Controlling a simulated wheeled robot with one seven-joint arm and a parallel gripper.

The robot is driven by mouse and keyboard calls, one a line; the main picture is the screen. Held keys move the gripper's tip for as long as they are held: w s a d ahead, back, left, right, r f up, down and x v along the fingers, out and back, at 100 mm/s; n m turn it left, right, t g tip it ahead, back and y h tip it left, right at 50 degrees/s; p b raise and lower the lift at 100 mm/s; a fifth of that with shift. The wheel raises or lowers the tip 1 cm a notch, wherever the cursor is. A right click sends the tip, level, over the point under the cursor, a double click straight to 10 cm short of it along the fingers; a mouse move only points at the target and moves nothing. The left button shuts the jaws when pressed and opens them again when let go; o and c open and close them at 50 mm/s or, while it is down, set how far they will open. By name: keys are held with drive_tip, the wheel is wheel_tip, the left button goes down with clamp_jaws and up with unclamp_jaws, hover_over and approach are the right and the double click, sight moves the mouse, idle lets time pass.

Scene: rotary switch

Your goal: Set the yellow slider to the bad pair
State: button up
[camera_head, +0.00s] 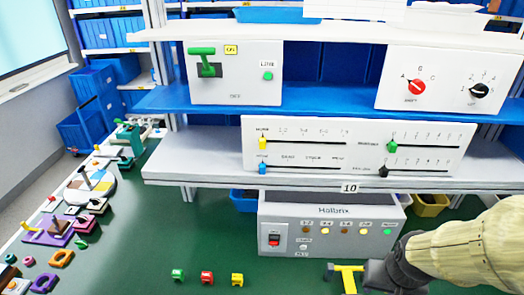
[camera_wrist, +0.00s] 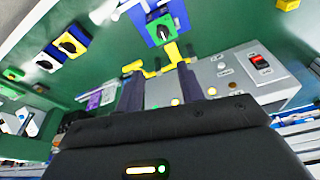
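The yellow slider (camera_head: 263,143) sits at the left end of the top left track, under the label that looks like NONE, on the white slider panel (camera_head: 300,155). Labels that look like number pairs run along that track; most are too small to read. My gripper (camera_head: 345,275) is low at the right, in front of the grey Hallbrix box and well below the slider. In the wrist view its dark fingers (camera_wrist: 160,80) are spread with a gap between them. Yellow parts show at the fingertips; I cannot tell whether they belong to the gripper. The slider does not show clearly there.
The panel also has blue (camera_head: 262,168), green (camera_head: 392,146) and black (camera_head: 383,171) sliders. Above stand a green-lever panel (camera_head: 240,90) and a two-knob panel (camera_head: 450,75). The Hallbrix box (camera_head: 330,228) stands below. Small coloured parts lie on the green table (camera_head: 130,240).

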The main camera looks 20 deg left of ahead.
sight(262, 146)
drive_tip(key=w+a+r+n+t+y+b, duration=0.1)
drive_tip(key=w+a+t+y+b, duration=0.15)
drive_tip(key=w+a+t, duration=0.5)
drive_tip(key=w+a+r+n+t+y+b, duration=0.1)
drive_tip(key=w+a+t+b, duration=0.2)
drive_tip(key=a, duration=0.8)
drive_tip(key=s+a+r+t+y+b, duration=0.1)
drive_tip(key=s+a+r+t+b, duration=0.3)
drive_tip(key=s+a+r+t, duration=0.3)
drive_tip(key=a+r+t, duration=0.1)
drive_tip(key=a, duration=0.2)
drive_tip(key=shift+s+a+r+n, duration=0.15)
drive_tip(key=shift+r+n, duration=0.05)
drive_tip(key=shift+n, duration=0.1)
drive_tip(key=shift+t, duration=0.25)
drive_tip(key=p+x, duration=0.5)
drive_tip(key=x, duration=1.2)
drive_tip(key=shift+w+a, duration=0.2)
